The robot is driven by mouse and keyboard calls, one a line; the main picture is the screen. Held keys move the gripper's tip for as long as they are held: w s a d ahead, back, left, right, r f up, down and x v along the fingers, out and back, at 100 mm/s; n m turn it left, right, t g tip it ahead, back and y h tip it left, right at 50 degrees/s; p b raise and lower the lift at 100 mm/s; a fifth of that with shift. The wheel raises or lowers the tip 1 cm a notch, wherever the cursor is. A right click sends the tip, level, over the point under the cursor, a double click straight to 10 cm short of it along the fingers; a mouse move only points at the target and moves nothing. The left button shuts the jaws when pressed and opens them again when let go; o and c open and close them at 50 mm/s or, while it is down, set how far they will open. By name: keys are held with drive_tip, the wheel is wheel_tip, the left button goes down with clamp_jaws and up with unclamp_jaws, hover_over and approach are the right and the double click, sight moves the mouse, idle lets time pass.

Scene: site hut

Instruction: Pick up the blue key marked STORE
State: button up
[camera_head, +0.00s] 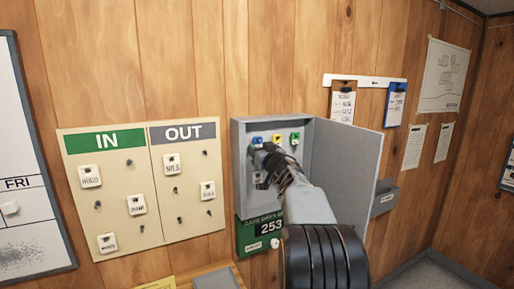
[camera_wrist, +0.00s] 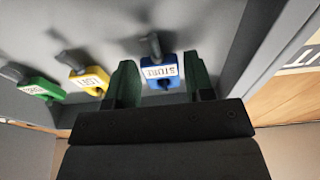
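The blue key tag (camera_wrist: 160,75) marked STORE hangs from a dark hook inside the open grey key cabinet (camera_head: 240,170). In the head view the blue tag (camera_head: 257,141) is at the upper left of the cabinet, partly hidden by my gripper. My gripper (camera_wrist: 161,82) has its two green fingers apart, one on each side of the blue tag, with gaps visible on both sides. My gripper also shows in the head view (camera_head: 262,152), where the arm reaches into the cabinet from below right.
A yellow tag (camera_wrist: 90,80) and a green tag (camera_wrist: 42,90) hang beside the blue one; the yellow is closest. The cabinet door (camera_head: 350,165) stands open on the right. An IN/OUT board (camera_head: 150,215) is on the wall to the left. A green sign (camera_head: 247,236) is below.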

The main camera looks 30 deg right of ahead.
drive_tip(key=c, duration=0.5)
drive_tip(key=shift+r+p, duration=0.3)
drive_tip(key=shift+p, duration=0.2)
idle(0.6)
drive_tip(key=shift+r+v, duration=0.2)
drive_tip(key=shift+v, duration=0.95)
drive_tip(key=shift+r+v, duration=0.15)
drive_tip(key=shift+v, duration=1)
drive_tip(key=shift+r+v, duration=0.2)
drive_tip(key=shift+v, duration=1)
drive_tip(key=shift+s, duration=0.1)
